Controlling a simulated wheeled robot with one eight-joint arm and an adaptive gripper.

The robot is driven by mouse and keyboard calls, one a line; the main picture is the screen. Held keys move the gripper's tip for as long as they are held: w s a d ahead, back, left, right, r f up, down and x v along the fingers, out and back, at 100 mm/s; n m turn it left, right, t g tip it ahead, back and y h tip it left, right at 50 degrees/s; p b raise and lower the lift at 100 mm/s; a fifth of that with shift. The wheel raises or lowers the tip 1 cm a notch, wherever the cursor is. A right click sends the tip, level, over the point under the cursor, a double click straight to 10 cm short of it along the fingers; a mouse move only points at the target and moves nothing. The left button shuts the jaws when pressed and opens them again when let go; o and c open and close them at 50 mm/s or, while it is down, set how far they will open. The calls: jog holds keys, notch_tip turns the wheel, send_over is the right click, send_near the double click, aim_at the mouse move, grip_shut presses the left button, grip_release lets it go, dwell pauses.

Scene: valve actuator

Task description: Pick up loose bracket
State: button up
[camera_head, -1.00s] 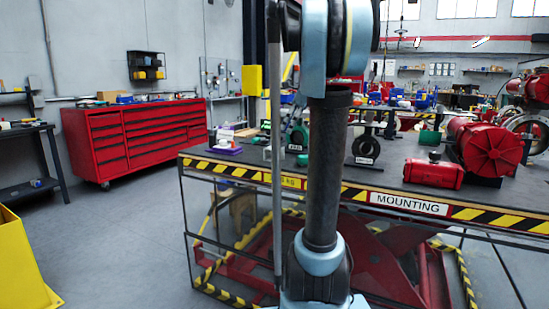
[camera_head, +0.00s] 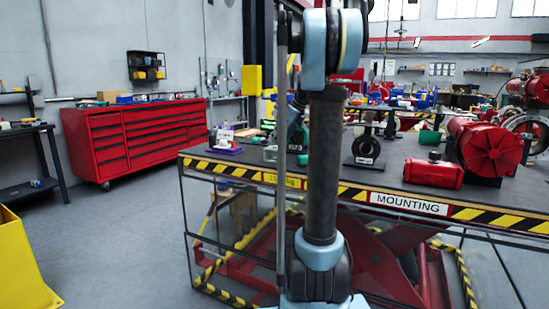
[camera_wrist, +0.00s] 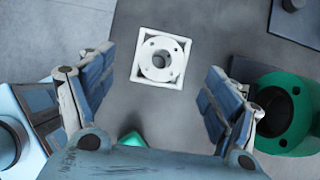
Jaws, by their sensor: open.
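A white square piece with a round flange and a central hole, likely the loose bracket (camera_wrist: 160,58), lies on the grey table top in the wrist view. My gripper (camera_wrist: 159,72) is open, with one blue-padded finger on each side of the piece in the picture. The fingers appear apart from it, with clear grey surface between. The gap in height cannot be told. In the head view my arm column hides the gripper, and I cannot make out the bracket there.
A green flanged part (camera_wrist: 285,112) lies close to the right finger. A dark block (camera_wrist: 297,18) is at top right. The bench edge (camera_head: 405,203) reads MOUNTING. A red cylinder (camera_head: 433,173) and red actuator (camera_head: 485,148) stand right. Another green piece (camera_wrist: 132,139) shows low between the fingers.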

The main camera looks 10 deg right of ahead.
aim_at(268, 158)
jog(key=shift+x, duration=3.35)
jog(key=shift+d, duration=0.1)
jog(key=c, duration=1.5)
